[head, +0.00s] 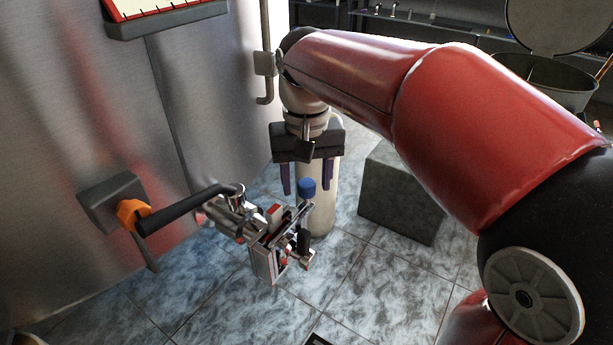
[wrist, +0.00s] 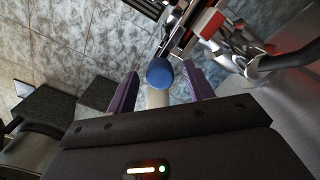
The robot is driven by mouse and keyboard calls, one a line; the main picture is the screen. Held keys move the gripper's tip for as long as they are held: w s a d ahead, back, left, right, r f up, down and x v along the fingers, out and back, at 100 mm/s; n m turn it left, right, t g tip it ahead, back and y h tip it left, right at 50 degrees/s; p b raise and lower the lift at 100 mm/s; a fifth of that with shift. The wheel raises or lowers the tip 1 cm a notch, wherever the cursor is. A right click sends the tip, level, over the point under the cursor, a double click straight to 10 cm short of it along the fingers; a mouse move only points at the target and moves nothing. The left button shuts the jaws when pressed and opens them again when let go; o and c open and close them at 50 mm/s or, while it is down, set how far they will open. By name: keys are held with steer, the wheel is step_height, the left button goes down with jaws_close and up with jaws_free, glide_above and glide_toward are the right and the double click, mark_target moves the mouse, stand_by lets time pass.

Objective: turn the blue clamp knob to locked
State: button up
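The blue clamp knob (head: 307,187) is a small rounded cap at the top of a metal clamp assembly (head: 268,245) beside the steel tank. In the wrist view the blue knob (wrist: 159,72) lies at the level of the fingertips, between them. My gripper (head: 306,190) points down with its two purple fingers spread, one on each side of the knob. The wrist view shows a gap on both sides of it, between the fingers of my gripper (wrist: 161,70). I cannot tell the knob's turn position.
The steel tank wall (head: 90,120) fills the left. A valve with a black lever (head: 185,208) and orange hub (head: 130,214) sticks out from it. A pale upright cylinder (head: 322,205) stands behind the knob. A grey block (head: 400,195) stands on the tiled floor to the right.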

mark_target(307, 182)
steer(key=shift+r, duration=0.1)
step_height(307, 182, up, 8)
steer(key=shift+f+p, duration=0.15)
steer(key=shift+p, duration=0.45)
